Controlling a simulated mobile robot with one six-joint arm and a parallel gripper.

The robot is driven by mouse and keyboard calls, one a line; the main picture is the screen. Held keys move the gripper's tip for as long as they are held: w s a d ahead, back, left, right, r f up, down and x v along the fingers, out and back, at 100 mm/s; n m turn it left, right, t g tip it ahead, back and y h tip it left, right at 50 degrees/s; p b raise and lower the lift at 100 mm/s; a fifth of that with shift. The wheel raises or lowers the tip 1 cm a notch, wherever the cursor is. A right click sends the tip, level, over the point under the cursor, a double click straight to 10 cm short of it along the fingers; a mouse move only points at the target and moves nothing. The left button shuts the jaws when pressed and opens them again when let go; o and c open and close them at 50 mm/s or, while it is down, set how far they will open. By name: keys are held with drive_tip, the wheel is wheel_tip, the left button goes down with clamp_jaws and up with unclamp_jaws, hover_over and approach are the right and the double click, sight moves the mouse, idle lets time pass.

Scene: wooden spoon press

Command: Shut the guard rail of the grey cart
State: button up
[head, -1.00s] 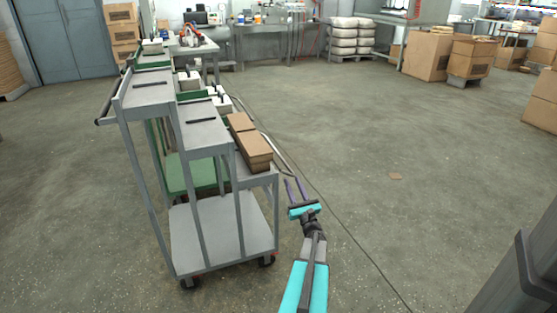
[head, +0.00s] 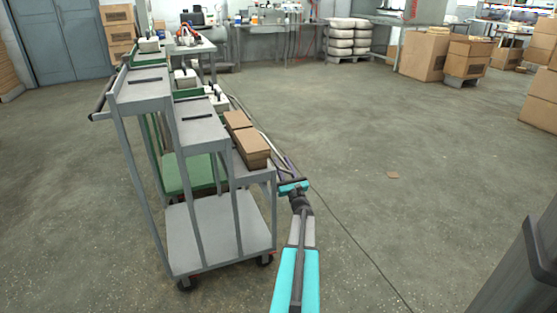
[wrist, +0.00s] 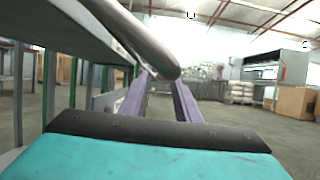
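The grey cart (head: 207,132) stands at the left of the head view, with stepped shelves. Its guard rail (head: 262,133) is a grey tube that stands out along the cart's right side, beyond the boxes. My gripper (head: 286,166) is at the rail's near end, right of the cart's lower shelf. In the wrist view the guard rail (wrist: 145,42) runs large from upper left to a rounded end over the purple fingers of my gripper (wrist: 161,88). The fingers are apart, with nothing seen clamped between them. The rail hides part of them; I cannot tell whether they touch it.
Brown boxes (head: 247,143) lie on the cart's lower right shelf. A dark cable (head: 345,235) runs over the floor. The floor right of the cart is mostly clear. A dark grey post (head: 520,265) stands at the lower right, and cartons (head: 425,54) stand farther back.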

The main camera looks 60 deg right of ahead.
sight(279, 156)
drive_tip(key=shift+b+x, duration=0.4)
drive_tip(key=shift+x, duration=1.7)
drive_tip(key=shift+r, duration=0.1)
drive_tip(key=shift+c, duration=0.4)
clamp_jaws()
